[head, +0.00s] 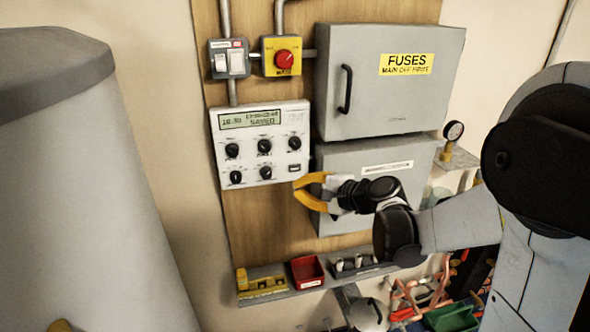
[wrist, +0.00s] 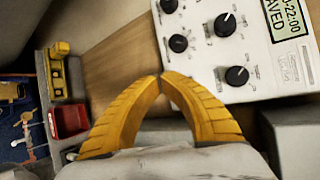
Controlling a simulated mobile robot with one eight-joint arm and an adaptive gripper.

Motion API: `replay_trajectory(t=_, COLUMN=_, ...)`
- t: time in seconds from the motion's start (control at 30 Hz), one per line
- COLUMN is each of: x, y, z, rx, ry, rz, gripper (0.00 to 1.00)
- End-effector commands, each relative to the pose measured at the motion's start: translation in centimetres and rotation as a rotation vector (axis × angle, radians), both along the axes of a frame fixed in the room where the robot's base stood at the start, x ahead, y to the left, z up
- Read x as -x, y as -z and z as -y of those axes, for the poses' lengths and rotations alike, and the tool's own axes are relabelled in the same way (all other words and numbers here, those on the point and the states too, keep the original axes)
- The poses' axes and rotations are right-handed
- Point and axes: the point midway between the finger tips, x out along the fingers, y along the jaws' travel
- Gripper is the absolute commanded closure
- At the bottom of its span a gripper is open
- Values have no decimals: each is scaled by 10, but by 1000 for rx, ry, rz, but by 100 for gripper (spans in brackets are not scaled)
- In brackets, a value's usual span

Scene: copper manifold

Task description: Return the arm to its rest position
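My gripper (head: 297,188) has two curved yellow fingers. In the head view it is in front of the lower grey box (head: 387,157), just below the right corner of the white controller panel (head: 262,145). In the wrist view the fingertips of my gripper (wrist: 161,76) meet, with nothing visible between them. The white controller panel (wrist: 258,72) with black knobs is ahead at upper right there. Whether the fingers touch the panel is not clear, but a gap seems to show. My arm reaches in from the right, bent at the elbow.
The upper grey fuse box (head: 390,105) is shut. A red emergency button (head: 284,58) and a switch box (head: 229,61) are above the panel. A shelf (head: 290,290) below holds a red bin (head: 307,271) and a yellow block (head: 262,287). A large grey tank (head: 85,190) stands left.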

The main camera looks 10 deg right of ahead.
Motion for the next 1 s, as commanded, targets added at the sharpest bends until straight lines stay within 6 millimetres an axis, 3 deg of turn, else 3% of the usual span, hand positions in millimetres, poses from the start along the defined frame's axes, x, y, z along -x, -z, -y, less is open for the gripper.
replay_trajectory(t=0.53, x=0, y=0, z=0, rx=1, ry=0, rz=0, gripper=100)
replay_trajectory(t=0.67, x=10, y=1, z=-6, rx=56, ry=-22, rz=-1, gripper=100)
replay_trajectory(t=0.77, x=33, y=4, z=-17, rx=188, ry=-74, rz=-5, gripper=100)
replay_trajectory(t=1.0, x=135, y=27, z=-35, rx=704, ry=-302, rz=-4, gripper=100)
